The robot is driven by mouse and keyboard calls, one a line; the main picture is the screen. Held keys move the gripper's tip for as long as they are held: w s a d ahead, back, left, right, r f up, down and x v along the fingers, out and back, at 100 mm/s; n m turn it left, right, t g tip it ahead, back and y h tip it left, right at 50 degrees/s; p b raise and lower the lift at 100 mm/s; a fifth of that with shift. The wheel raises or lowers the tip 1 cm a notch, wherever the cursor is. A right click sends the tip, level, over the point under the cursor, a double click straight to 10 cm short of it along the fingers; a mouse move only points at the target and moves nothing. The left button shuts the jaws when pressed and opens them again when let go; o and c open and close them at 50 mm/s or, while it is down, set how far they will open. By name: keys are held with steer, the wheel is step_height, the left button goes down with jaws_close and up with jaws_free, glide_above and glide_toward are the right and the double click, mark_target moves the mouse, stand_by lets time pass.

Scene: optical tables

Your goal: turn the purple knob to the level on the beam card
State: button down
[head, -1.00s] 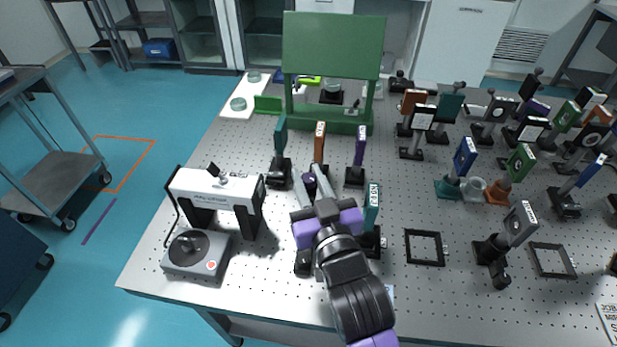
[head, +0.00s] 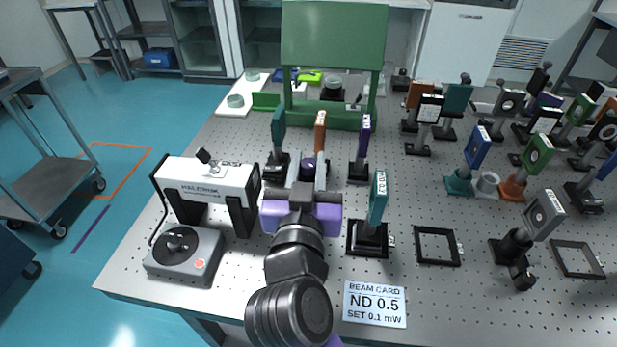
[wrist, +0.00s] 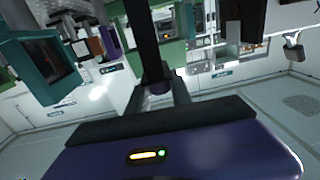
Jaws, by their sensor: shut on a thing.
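The purple knob (head: 307,168) shows as a small dark purple shape between the fingers of my gripper (head: 307,174). In the wrist view, the knob (wrist: 158,88) sits between the two fingertips, at the foot of a dark upright post (wrist: 143,40). My gripper is shut on the knob; its fingers hide part of it, and no scale or mark on it is readable. The beam card (head: 375,304) lies flat near the table's front edge and reads "BEAM CARD ND 0.5 SET 0.1 mW".
A teal plate on a mount (head: 378,205) stands close right of my gripper. A white bridge-shaped instrument (head: 208,178) and a grey box with a black dial (head: 185,252) stand left. Orange (head: 320,135) and purple (head: 364,140) plates stand beyond. Several mounts crowd the right; a flat black frame (head: 438,246) lies nearer.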

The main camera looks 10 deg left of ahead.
steer(key=m+h+b, duration=0.1)
steer(key=h+b, duration=0.1)
steer(key=b, duration=0.1)
steer(key=shift+a+f+m+h, duration=0.15)
steer(key=shift+f+m+h, duration=0.15)
steer(key=shift+f+m, duration=0.1)
steer(key=m+g+h+b, duration=0.1)
steer(key=m+h+b, duration=0.1)
steer(key=h, duration=0.1)
steer(key=m+g+h+b, duration=0.1)
steer(key=m+h+b, duration=0.1)
steer(key=h+b, duration=0.1)
steer(key=shift+r+m+h, duration=0.15)
steer(key=shift+m+h, duration=0.15)
steer(key=shift+h, duration=0.1)
steer(key=m+g+h+b, duration=0.3)
steer(key=g+h, duration=0.1)
steer(key=shift+r+b, duration=0.1)
steer(key=shift+b, duration=0.2)
steer(key=shift+d+m+g+h+b, duration=0.2)
steer(key=shift+m+g+h+b, duration=0.9)
steer(key=shift+m+g+h, duration=0.55)
steer(key=shift+g, duration=0.45)
steer(key=c, duration=1.1)
jaws_free()
steer(key=shift+c, duration=0.2)
steer(key=shift+r, duration=0.1)
steer(key=v, duration=0.7)
steer(key=shift+a, duration=0.35)
